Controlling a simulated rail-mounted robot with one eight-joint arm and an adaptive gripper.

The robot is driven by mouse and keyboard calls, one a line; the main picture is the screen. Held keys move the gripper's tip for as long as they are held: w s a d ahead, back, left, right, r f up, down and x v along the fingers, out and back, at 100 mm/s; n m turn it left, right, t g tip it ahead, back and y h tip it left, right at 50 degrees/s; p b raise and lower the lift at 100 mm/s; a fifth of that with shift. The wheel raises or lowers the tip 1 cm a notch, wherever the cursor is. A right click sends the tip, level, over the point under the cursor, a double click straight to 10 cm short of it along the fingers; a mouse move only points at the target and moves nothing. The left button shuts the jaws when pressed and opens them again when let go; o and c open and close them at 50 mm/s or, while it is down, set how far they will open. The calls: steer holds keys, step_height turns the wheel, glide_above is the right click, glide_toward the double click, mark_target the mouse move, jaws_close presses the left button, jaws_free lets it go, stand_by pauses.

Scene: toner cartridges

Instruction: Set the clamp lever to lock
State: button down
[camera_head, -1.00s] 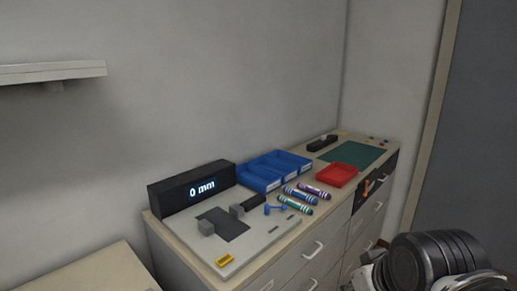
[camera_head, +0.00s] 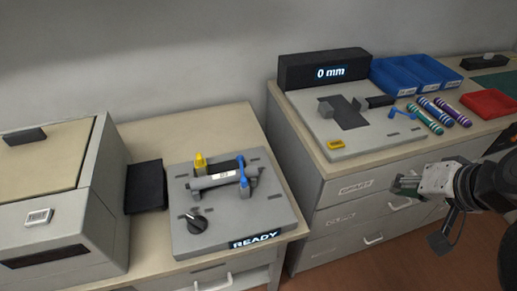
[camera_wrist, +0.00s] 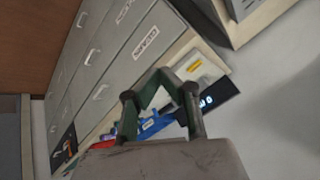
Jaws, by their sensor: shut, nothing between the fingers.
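Two stations carry blue levers, and I cannot tell which is the clamp lever. One blue lever (camera_head: 243,172) stands at the right end of a light grey cylinder (camera_head: 215,180) on the grey plate (camera_head: 190,240) with the READY display (camera_head: 255,240). Another blue handle (camera_head: 402,114) lies low on the grey measuring plate (camera_head: 350,150), beside the "0 mm" display (camera_head: 330,72). My gripper (camera_head: 405,186) is shut and empty in front of the right cabinet, apart from both levers. In the wrist view its fingers (camera_wrist: 163,75) meet; the measuring display (camera_wrist: 208,101) shows behind them.
A black knob (camera_head: 197,223) and yellow piece (camera_head: 200,161) sit on the READY plate. A grey machine (camera_head: 60,225) stands at left. Striped cartridges (camera_head: 440,112), blue bins (camera_head: 415,75) and a red tray (camera_head: 490,104) are at right. A floor gap separates the cabinets in front.

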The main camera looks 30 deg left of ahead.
mark_target(242, 175)
steer(key=a+f+n+g+y, duration=0.1)
steer(key=a+f+g+y, duration=0.1)
steer(key=a, duration=0.9)
steer(key=a+f+n+g+y+b, duration=0.1)
steer(key=a+f+y, duration=0.1)
steer(key=a, duration=0.9)
steer(key=a+f+n+g+y+b, duration=0.1)
steer(key=a+f+g+y, duration=0.1)
steer(key=a, duration=0.9)
steer(key=shift+w+f+n+g+y, duration=0.15)
steer(key=shift+f+n+g+y, duration=0.3)
steer(key=shift+y, duration=0.65)
steer(key=shift+s+a+f, duration=0.25)
steer(key=shift+a+f, duration=0.05)
steer(key=shift+f, duration=0.1)
